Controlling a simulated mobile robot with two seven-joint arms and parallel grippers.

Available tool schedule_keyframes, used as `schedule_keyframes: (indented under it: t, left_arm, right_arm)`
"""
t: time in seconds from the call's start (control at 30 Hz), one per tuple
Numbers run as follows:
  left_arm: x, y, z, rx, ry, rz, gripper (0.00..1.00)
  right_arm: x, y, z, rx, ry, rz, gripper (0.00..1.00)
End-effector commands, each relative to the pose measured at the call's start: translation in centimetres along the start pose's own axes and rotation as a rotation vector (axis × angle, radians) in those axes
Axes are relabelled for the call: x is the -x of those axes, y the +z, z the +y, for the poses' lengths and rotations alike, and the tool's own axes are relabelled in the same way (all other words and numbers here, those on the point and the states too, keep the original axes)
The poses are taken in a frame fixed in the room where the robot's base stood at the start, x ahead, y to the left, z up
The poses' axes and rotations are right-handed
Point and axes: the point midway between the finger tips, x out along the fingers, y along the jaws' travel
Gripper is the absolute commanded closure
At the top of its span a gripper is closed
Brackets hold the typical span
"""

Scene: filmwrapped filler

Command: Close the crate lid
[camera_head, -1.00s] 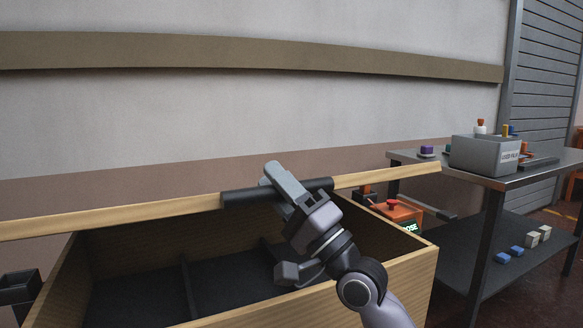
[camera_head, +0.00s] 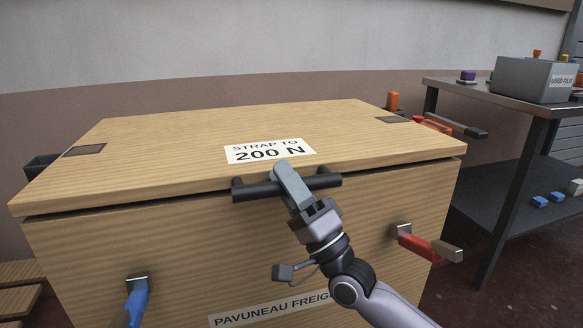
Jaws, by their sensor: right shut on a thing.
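The wooden crate (camera_head: 185,265) fills the middle of the head view, with a "PAVUNEAU FREIGHT" label on its front. Its lid (camera_head: 170,135) lies nearly flat over the top, with a thin dark gap along the front and left edges. The lid bears a "STRAP TO 200 N" label. A black bar handle (camera_head: 258,191) sits at the lid's front edge. My right gripper (camera_head: 291,184) is shut on this handle near its middle. The crate's inside is hidden under the lid. My left gripper is not in view.
A blue-handled latch (camera_head: 137,301) and a red-handled latch (camera_head: 420,243) are on the crate's front. A metal table (camera_head: 500,98) at the right carries a grey "USED FILM" bin (camera_head: 533,79). Wooden slats (camera_head: 18,290) lie at the lower left.

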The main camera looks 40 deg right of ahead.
Motion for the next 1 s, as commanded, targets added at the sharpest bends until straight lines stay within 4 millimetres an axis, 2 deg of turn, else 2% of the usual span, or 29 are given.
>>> schedule_keyframes:
  t: [0.2, 0.67, 0.7, 1.0]
  left_arm:
    - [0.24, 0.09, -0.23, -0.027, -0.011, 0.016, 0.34]
    - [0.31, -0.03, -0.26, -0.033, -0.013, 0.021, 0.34]
    - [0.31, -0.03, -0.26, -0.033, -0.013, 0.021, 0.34]
    - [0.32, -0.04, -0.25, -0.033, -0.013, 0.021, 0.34]
  right_arm:
    - [0.86, 0.98, 0.54, 0.005, -0.033, -0.003, 1.00]
    - [1.14, 1.20, 0.81, 0.008, -0.036, -0.004, 1.00]
    - [1.14, 1.20, 0.81, 0.009, -0.036, -0.004, 0.65]
    - [1.00, 1.01, 0.87, 0.009, -0.034, -0.001, 0.62]
